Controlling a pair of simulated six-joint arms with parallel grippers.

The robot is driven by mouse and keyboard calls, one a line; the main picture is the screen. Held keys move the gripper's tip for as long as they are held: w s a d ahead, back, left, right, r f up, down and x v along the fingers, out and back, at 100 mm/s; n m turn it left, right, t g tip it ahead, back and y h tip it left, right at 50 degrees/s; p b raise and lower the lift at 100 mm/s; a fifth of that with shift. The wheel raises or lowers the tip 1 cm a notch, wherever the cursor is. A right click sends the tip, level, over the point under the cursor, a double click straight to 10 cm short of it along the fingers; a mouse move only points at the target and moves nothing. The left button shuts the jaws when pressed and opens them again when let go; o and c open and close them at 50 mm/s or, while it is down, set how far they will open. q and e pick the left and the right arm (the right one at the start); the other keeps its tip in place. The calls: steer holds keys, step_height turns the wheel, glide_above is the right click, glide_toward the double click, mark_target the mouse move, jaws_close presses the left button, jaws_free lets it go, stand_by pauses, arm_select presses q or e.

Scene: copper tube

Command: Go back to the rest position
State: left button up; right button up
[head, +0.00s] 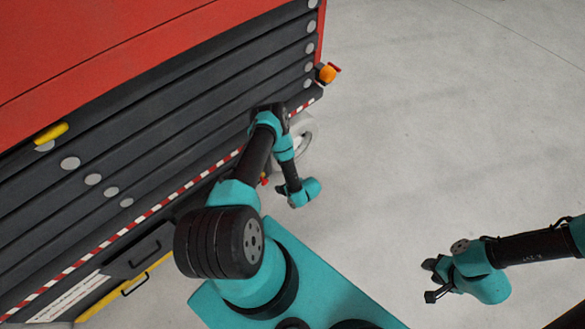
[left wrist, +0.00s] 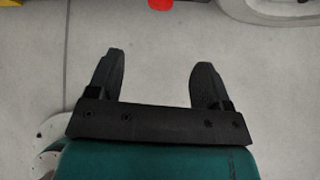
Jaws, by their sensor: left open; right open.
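My left gripper (left wrist: 157,72) is open in the left wrist view. Its two black fingers stand apart with only grey floor between them. In the head view my left arm reaches up beside the red and dark grey machine (head: 150,110) and its wrist hangs down just right of it. The left fingers are hard to make out there. My right gripper (head: 429,281) is open and empty at the lower right, over bare floor and well apart from the machine. No copper tube shows in either view.
The machine fills the upper left, with a red-and-white striped lower edge, an orange lamp (head: 327,74) at its corner and a pale wheel (head: 304,137) below. A yellow handle (head: 51,133) is on its side. The grey floor (head: 440,120) to the right is clear.

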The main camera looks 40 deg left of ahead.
arm_select(q)
steer(key=s+d+r+n+g+h, duration=0.3)
steer(key=d+r+n+h, duration=0.25)
steer(key=r, duration=0.25)
steer(key=s+d+r+n+g+h, duration=0.3)
steer(key=d+r+n+h, duration=0.3)
steer(key=r, duration=0.3)
steer(key=d+r+n+t, duration=0.2)
steer(key=r+n, duration=0.1)
steer(key=r, duration=0.2)
steer(key=w+d+r+n+t+h, duration=0.1)
steer(key=d+r+n+t, duration=0.1)
steer(key=r, duration=0.4)
steer(key=d+r+n+t, duration=0.2)
steer(key=r+n+t, duration=0.1)
steer(key=r+n, duration=0.2)
steer(key=shift+w+d+r+n+t+h, duration=0.15)
steer(key=shift+d+r+n+t+h, duration=0.2)
steer(key=shift+n, duration=0.3)
steer(key=shift+a, duration=0.15)
